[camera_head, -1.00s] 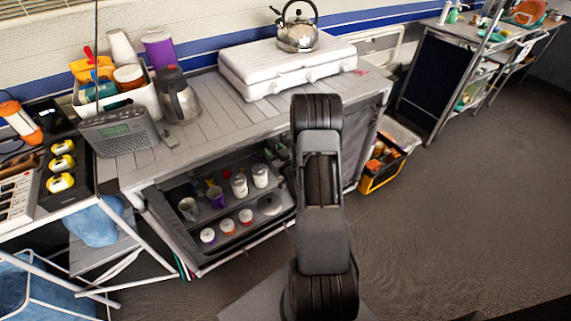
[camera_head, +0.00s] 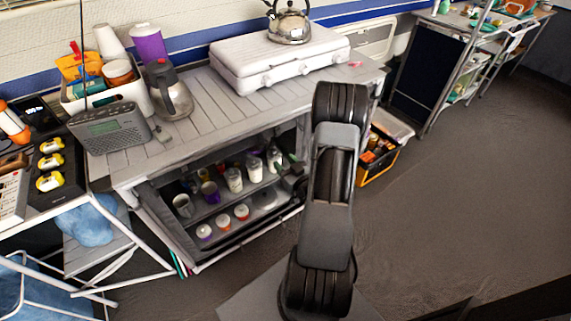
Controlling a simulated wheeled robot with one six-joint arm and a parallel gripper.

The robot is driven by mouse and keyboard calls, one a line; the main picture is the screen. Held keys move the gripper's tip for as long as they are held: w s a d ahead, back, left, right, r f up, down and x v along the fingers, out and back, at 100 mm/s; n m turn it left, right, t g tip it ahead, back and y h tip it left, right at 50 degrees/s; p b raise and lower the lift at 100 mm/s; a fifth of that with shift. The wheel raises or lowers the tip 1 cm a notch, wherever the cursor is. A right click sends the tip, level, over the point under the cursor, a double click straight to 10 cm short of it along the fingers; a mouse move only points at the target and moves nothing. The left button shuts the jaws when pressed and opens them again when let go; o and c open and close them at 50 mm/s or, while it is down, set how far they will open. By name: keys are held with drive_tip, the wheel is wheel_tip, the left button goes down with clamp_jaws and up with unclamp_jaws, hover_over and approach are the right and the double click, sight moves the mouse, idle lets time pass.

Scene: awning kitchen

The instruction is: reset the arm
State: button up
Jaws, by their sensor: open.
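My arm (camera_head: 333,200) rises from the bottom middle of the head view, with black joints and a grey link. It stands in front of the right part of the grey kitchen cabinet (camera_head: 205,135) and hides some of it. My gripper cannot be made out in this view; the far end of the arm is hidden behind its own links.
A kettle (camera_head: 289,26) stands on a white stove case (camera_head: 280,62) on the cabinet. Open shelves hold cups and jars. A crate (camera_head: 377,158) sits on the floor; the floor (camera_head: 460,200) at right is clear.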

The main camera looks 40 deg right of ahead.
idle(0.3)
drive_tip(key=s+d+f+m+g+h+p, duration=0.1)
drive_tip(key=s+d+f+m+g+p, duration=0.1)
drive_tip(key=s+f+g, duration=0.75)
drive_tip(key=a+r+n+g+p, duration=0.1)
drive_tip(key=a+r+p, duration=0.2)
drive_tip(key=a+r, duration=0.4)
drive_tip(key=s+a+r+n+g+y+p, duration=0.1)
drive_tip(key=a+r+p, duration=0.3)
drive_tip(key=r, duration=1.4)
drive_tip(key=a+r+g+y+p, duration=0.1)
drive_tip(key=a+r+g+p, duration=0.2)
drive_tip(key=a+r, duration=0.7)
wheel_tip(320, 180, up, 3)
drive_tip(key=shift+s+a+f+n, duration=0.1)
drive_tip(key=shift+s+a+n, duration=0.05)
drive_tip(key=shift+a+n, duration=0.25)
drive_tip(key=shift+c, duration=0.2)
